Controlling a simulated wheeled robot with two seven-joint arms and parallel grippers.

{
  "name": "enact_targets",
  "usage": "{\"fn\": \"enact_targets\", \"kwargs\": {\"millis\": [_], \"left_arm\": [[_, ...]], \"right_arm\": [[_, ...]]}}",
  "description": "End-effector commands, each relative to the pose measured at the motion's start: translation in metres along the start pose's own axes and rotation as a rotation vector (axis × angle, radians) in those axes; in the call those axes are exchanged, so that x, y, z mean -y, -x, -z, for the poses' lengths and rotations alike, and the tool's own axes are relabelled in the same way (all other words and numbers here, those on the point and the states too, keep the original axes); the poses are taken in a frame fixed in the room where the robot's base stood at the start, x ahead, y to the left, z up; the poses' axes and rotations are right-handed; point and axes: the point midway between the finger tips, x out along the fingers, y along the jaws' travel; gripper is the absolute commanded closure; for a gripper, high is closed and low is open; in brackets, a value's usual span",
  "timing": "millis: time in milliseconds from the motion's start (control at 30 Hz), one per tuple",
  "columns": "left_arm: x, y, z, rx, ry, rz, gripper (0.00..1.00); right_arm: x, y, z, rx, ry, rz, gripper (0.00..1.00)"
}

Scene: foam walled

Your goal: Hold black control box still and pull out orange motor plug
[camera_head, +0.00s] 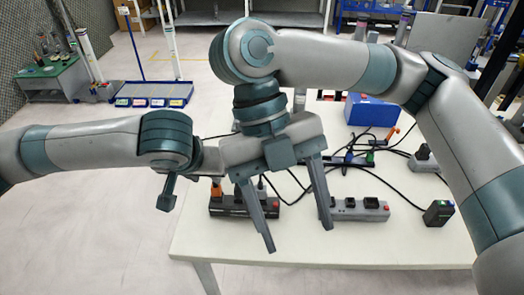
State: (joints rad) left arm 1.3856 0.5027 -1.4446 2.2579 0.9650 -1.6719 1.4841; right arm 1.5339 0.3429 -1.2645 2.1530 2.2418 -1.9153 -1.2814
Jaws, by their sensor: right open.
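A long black box (232,207) with a red button lies near the table's left front edge. An orange plug (216,190) stands at its left end, partly hidden behind my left gripper. My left gripper (170,190) is above and left of the box; one dark finger points down, and the rest is hard to make out. My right gripper (299,238) is open, its two long fingers pointing down, with nothing between them.
A grey strip (346,210) with black sockets lies right of the black box. A small black box (438,213) with a green light stands further right. Black cables, a blue box (371,110) and an orange-handled item (393,133) lie behind. The table's (330,248) front strip is bare.

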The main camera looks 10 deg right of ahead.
Motion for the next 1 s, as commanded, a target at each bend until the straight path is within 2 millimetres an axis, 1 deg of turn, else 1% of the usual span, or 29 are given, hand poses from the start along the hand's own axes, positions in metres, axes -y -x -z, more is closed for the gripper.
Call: {"fn": "enact_targets", "kwargs": {"millis": [167,267,467,500,567,700,800,900,1000], "left_arm": [[0.000,0.000,0.000,0.000,0.000,0.000,0.69],[0.000,0.000,0.000,0.000,0.000,0.000,0.69],[0.000,0.000,0.000,0.000,0.000,0.000,0.69],[0.000,0.000,0.000,0.000,0.000,0.000,0.69],[0.000,0.000,0.000,0.000,0.000,0.000,0.69],[0.000,0.000,0.000,0.000,0.000,0.000,0.69],[0.000,0.000,0.000,0.000,0.000,0.000,0.69],[0.000,0.000,0.000,0.000,0.000,0.000,0.69],[0.000,0.000,0.000,0.000,0.000,0.000,0.69]], "right_arm": [[-0.010,0.005,-0.032,0.042,-0.246,-0.068,0.39],[-0.015,0.008,-0.055,0.069,-0.425,-0.118,0.39],[-0.020,0.016,-0.116,0.117,-0.863,-0.248,0.39],[-0.020,0.018,-0.128,0.123,-0.952,-0.275,0.39],[-0.019,0.020,-0.147,0.133,-1.085,-0.316,0.39],[-0.011,0.025,-0.189,0.148,-1.381,-0.413,0.39],[-0.004,0.027,-0.214,0.153,-1.559,-0.474,0.39],[0.003,0.029,-0.233,0.156,-1.695,-0.522,0.39],[0.007,0.031,-0.245,0.157,-1.785,-0.556,0.39]]}}
